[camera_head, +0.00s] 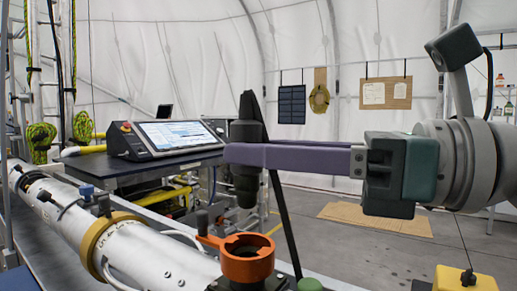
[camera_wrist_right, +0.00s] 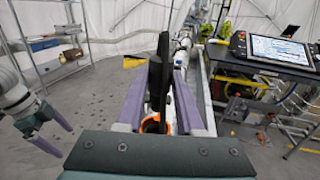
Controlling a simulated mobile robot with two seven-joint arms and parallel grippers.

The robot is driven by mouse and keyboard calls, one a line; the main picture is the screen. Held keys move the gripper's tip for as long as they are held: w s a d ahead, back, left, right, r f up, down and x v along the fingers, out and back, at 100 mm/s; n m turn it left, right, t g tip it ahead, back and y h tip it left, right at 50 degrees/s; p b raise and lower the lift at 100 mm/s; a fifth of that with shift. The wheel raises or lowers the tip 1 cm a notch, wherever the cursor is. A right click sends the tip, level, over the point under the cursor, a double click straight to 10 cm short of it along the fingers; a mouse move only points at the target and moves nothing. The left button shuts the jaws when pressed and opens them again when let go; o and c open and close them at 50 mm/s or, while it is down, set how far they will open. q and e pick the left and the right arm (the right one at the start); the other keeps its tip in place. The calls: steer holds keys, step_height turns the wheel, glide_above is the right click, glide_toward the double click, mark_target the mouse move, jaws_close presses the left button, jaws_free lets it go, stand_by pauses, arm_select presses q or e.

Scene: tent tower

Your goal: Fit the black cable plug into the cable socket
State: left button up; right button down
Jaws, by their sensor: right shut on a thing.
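The black cable plug (camera_head: 245,187) hangs upright in my right gripper (camera_head: 240,154), whose purple fingers are shut on it. The plug also shows between the fingers in the right wrist view (camera_wrist_right: 155,85). The orange ring of the cable socket (camera_head: 247,266) is below the plug, with a visible gap between them. The ring is partly hidden by the plug and fingers in the right wrist view (camera_wrist_right: 152,126). A black cable (camera_head: 282,215) bends over above the plug and runs down behind the fingers. My left gripper (camera_wrist_right: 60,138) is open and empty, apart from the socket.
A white pipe (camera_head: 150,245) with a tan collar (camera_head: 105,240) runs along the left. A control console (camera_head: 165,138) stands on a dark table behind it. A yellow box (camera_head: 463,280) is at the lower right. Shelves (camera_wrist_right: 50,45) stand far left in the wrist view.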

mark_target(268, 248)
steer(key=shift+f+b, duration=1.5)
steer(key=shift+f, duration=0.4)
stand_by(0.4)
steer(key=shift+f+b, duration=0.2)
steer(key=shift+b, duration=0.25)
steer(key=shift+f+b, duration=0.3)
steer(key=shift+f+b, duration=0.85)
steer(key=shift+f, duration=0.1)
steer(key=shift+c, duration=2.3)
jaws_free()
